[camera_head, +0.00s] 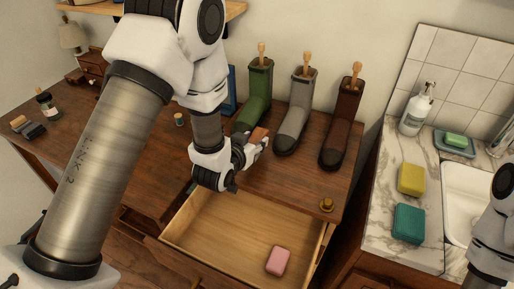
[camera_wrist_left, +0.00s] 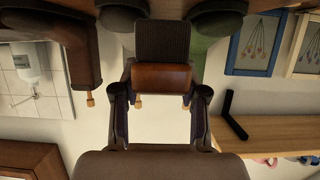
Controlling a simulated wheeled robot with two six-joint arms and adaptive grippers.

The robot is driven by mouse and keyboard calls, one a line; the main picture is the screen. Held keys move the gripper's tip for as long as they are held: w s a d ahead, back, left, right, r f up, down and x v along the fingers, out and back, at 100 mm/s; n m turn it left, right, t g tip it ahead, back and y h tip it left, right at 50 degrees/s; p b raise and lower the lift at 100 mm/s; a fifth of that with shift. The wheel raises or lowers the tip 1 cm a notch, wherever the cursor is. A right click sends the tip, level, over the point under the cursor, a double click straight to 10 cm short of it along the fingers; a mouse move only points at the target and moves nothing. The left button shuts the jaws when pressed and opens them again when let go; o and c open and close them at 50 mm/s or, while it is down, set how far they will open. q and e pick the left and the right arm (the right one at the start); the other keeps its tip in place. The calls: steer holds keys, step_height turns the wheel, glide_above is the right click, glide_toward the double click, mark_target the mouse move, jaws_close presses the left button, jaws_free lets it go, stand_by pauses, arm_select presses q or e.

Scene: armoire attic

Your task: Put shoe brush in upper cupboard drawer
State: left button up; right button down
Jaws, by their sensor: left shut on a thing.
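The shoe brush has a brown wooden back and dark bristles in the left wrist view (camera_wrist_left: 163,77). It shows as a small reddish-brown piece in the head view (camera_head: 259,135). My left gripper (camera_head: 254,150) is shut on it, in front of the green boot and above the wooden top. It also shows in the left wrist view (camera_wrist_left: 160,100), with a finger on each side of the brush. The drawer (camera_head: 215,222) is pulled open below and in front of the gripper. A pink block (camera_head: 277,261) lies in its front right part. My right gripper is not in view.
Green (camera_head: 255,95), grey (camera_head: 295,110) and brown (camera_head: 341,125) boots stand behind the drawer. A yellow sponge (camera_head: 411,179) and teal sponge (camera_head: 408,223) lie on the marble counter (camera_head: 385,210) beside the sink. Most of the drawer floor is bare.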

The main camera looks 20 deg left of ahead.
arm_select(q)
steer(key=shift+w+a+f, duration=0.1)
steer(key=shift+w+f, duration=0.05)
steer(key=shift+w, duration=1.05)
step_height(320, 180, down, 4)
steer(key=shift+w+r, duration=0.1)
steer(key=shift+r, duration=0.1)
steer(key=o, duration=1.2)
steer(key=shift+f, duration=0.1)
